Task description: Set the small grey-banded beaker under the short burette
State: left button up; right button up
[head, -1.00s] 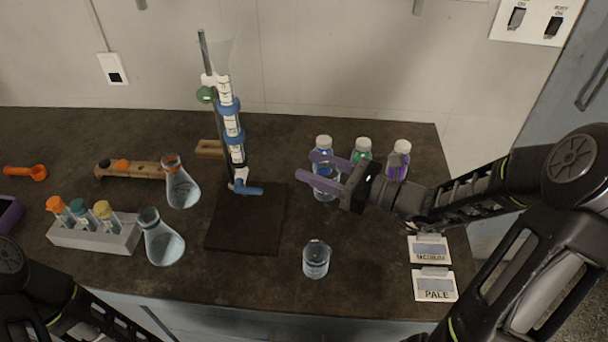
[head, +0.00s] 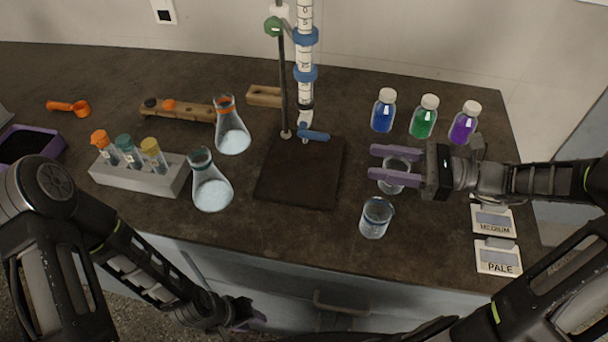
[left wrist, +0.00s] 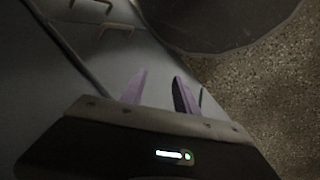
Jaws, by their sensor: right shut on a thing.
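My right gripper (head: 386,165) has its purple fingers shut on a small clear beaker (head: 396,182), in front of the coloured bottles; whether it touches the counter is unclear. The beaker's band looks greyish, partly hidden by the fingers. A second clear beaker (head: 376,219) with a bluish rim stands nearer the counter's front edge. The burette (head: 304,72), with blue clamps and a blue stopcock, stands over a dark base plate (head: 300,178), left of the held beaker; its top is cut off. My left gripper (head: 243,316) is low in front of the cabinet, open and empty in the left wrist view (left wrist: 158,92).
Blue (head: 383,111), green (head: 423,117) and purple (head: 464,123) bottles stand behind the right gripper. Two flasks (head: 211,187) and a tube rack (head: 140,175) stand left of the plate. Label cards (head: 497,257) lie at right. The dark plate's top looks clear.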

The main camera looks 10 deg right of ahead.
jog(key=shift+a, duration=0.1)
jog(key=shift+w+a+f+b, duration=0.15)
jog(key=shift+a+b, duration=0.1)
jog(key=shift+b, duration=0.05)
jog(key=b+x, duration=0.3)
jog(key=x, duration=0.1)
jog(key=b+x, duration=0.4)
jog(key=shift+f, duration=0.2)
jog(key=x, duration=0.4)
jog(key=shift+a+r, duration=0.15)
jog(key=shift+r, duration=0.2)
jog(key=shift+w+a, duration=0.2)
jog(key=shift+a, duration=0.05)
jog(key=shift+w+a, duration=0.1)
jog(key=shift+a, duration=0.3)
jog(key=a, duration=0.1)
jog(key=w+a+f, duration=0.1)
jog(key=a, duration=0.1)
jog(key=shift+w+a+f, duration=0.2)
jog(key=shift+w, duration=0.05)
jog(key=shift+f, duration=0.1)
